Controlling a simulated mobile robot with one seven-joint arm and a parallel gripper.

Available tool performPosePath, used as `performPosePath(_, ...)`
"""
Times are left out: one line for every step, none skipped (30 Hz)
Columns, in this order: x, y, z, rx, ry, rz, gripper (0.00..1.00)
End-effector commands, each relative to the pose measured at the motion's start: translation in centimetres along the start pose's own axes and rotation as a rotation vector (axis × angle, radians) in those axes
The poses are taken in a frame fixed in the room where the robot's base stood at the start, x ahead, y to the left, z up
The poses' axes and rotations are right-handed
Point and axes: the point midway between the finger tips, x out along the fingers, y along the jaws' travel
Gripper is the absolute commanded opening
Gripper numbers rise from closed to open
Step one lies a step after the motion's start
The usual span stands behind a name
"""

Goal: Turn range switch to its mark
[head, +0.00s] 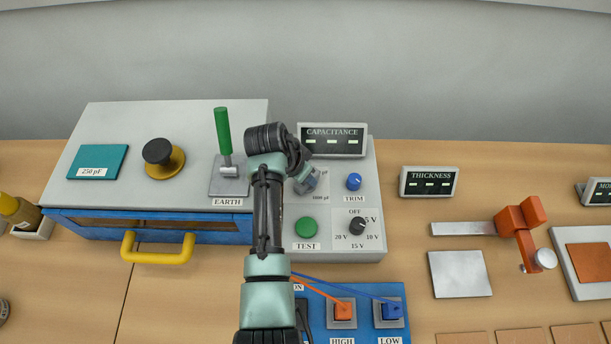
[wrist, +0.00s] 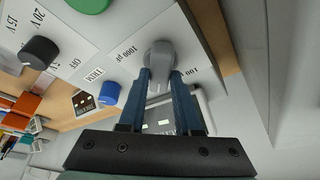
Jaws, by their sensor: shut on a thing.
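The range switch is a grey knob (wrist: 158,50) on the light grey capacitance unit (head: 367,190), with printed labels including "1000 pF" beside it. My gripper (wrist: 161,76) has its two blue fingers shut on the knob, one on each side of its grip. In the head view my gripper (head: 305,181) is at the upper left of the unit's face, below the capacitance display (head: 332,141), and it largely covers the switch. The fingers hide part of the dial, so I cannot tell exactly which mark the knob points to.
The blue trim knob (head: 354,181) is close to the right of my gripper. The green test button (head: 306,227) and black voltage knob (head: 357,226) are below. The earth lever with a green handle (head: 223,132) stands up on the left.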

Motion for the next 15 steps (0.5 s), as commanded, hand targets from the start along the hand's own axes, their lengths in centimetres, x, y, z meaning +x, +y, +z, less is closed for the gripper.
performPosePath(0.10,-0.05,0.06,0.015,0.000,0.006,0.00)
performPosePath(0.09,-0.04,0.05,0.023,0.000,0.010,0.00)
performPosePath(0.07,-0.03,0.04,0.033,0.000,0.014,0.00)
performPosePath(0.06,-0.04,0.03,0.039,0.000,0.017,0.00)
performPosePath(0.05,-0.04,0.02,0.044,0.000,0.019,0.00)
performPosePath(0.03,-0.05,0.01,0.049,0.000,0.020,0.00)
performPosePath(0.02,-0.05,0.00,0.052,0.000,0.022,0.00)
performPosePath(0.01,-0.06,0.00,0.055,0.000,0.023,0.00)
performPosePath(0.00,-0.06,0.00,0.058,0.000,0.023,0.00)
performPosePath(-0.01,-0.06,-0.01,0.059,0.000,0.024,0.00)
performPosePath(-0.02,-0.06,-0.01,0.060,0.000,0.024,0.00)
performPosePath(-0.02,-0.06,-0.01,0.061,0.000,0.024,0.00)
performPosePath(-0.03,-0.06,-0.01,0.061,0.000,0.025,0.00)
performPosePath(-0.03,-0.06,-0.01,0.061,0.000,0.024,0.00)
performPosePath(-0.03,-0.05,-0.01,0.061,0.000,0.024,0.00)
